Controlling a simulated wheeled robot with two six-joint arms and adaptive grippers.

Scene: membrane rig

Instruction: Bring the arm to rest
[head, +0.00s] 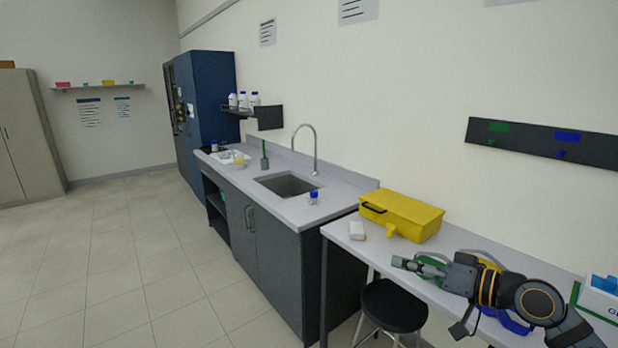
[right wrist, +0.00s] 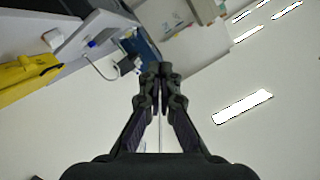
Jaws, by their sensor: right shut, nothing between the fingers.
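My right gripper (head: 418,268) reaches in from the right in the head view, above the white table. Its fingers point left and hold nothing. In the right wrist view the two fingers (right wrist: 161,72) meet at their tips with nothing between them, and the room shows tilted behind them. My left gripper is not in view.
A yellow case (head: 402,214) and a small white box (head: 357,230) stand on the table. Green, yellow and blue items lie partly hidden under my right arm. A black stool (head: 393,305) is in front. The sink counter (head: 335,193) stands left; open floor (head: 150,260) lies beyond.

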